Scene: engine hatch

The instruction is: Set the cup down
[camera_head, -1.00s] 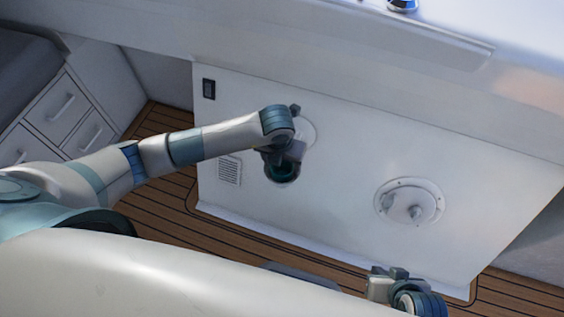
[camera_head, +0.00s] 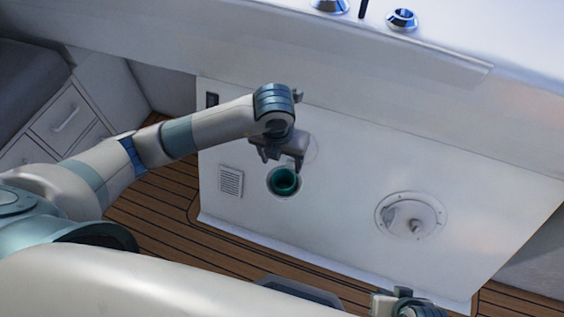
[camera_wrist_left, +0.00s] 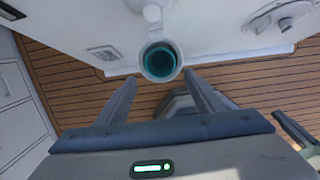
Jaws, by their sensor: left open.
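The teal cup (camera_head: 284,181) sits upright inside a round, pale-rimmed holder on the white panel, its open mouth showing. It also shows in the left wrist view (camera_wrist_left: 160,64), ringed by the holder's rim, just beyond the fingertips. My left gripper (camera_head: 279,158) is open and empty, withdrawn just above the cup in the head view. In the left wrist view its two fingers (camera_wrist_left: 160,80) are spread apart with a gap between them and the cup. My right gripper (camera_head: 386,300) is partly cut off at the bottom edge, and its jaws are unclear.
The white panel (camera_head: 335,205) carries a vent grille (camera_head: 231,182), a dark switch (camera_head: 212,100) and a round hatch fitting (camera_head: 410,215). A white ledge (camera_head: 400,60) with chrome fittings overhangs it. Wooden floor (camera_head: 150,215) and drawers (camera_head: 62,125) lie left.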

